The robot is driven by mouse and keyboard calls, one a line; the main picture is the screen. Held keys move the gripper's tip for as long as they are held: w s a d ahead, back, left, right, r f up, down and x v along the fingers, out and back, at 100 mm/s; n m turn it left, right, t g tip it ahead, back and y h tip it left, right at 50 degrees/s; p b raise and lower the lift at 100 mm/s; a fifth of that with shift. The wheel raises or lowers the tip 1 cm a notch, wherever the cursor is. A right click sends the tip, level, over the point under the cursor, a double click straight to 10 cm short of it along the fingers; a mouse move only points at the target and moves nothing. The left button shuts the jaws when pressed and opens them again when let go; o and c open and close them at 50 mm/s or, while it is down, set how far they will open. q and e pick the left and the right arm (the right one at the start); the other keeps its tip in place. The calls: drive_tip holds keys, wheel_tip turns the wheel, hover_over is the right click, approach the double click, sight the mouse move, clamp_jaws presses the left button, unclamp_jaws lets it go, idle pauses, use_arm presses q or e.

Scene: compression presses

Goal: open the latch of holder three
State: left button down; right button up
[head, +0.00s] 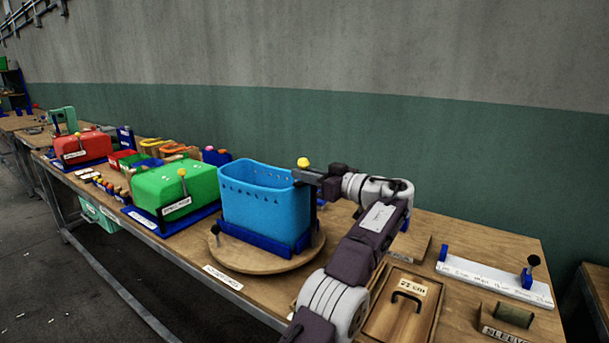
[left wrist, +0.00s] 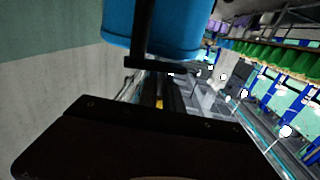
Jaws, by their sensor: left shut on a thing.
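A light-blue bin (head: 262,200) stands upright in a dark-blue holder (head: 262,238) on a round wooden turntable (head: 250,262). A latch lever with a yellow ball knob (head: 303,162) stands at the bin's right rear corner. My left gripper (head: 306,176) is shut on this lever just below the knob, beside the bin's rim. In the left wrist view the bin (left wrist: 160,28) is close at the top, with a dark bar in front of it. The holder's number is not readable. My right gripper is not in view.
A green box (head: 175,186) and a red box (head: 84,147) in blue holders stand to the left, with similar yellow-knobbed levers. A lidded wooden tray (head: 402,306) and a white rail (head: 492,276) lie at the right. A wall runs behind the table.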

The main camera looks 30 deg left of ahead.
use_arm(q)
drive_tip(key=shift+s+a+r, duration=0.1)
drive_tip(key=shift+s+r, duration=0.05)
drive_tip(key=shift+r, duration=0.45)
drive_tip(key=c, duration=1.5)
unclamp_jaws()
drive_tip(key=shift+s, duration=0.35)
drive_tip(key=shift+w, duration=0.1)
drive_tip(key=shift+f, duration=0.15)
drive_tip(key=d, duration=0.3)
drive_tip(key=s+d+p, duration=0.1)
drive_tip(key=d, duration=0.5)
drive_tip(key=shift+s+p, duration=0.15)
drive_tip(key=shift+p, duration=0.15)
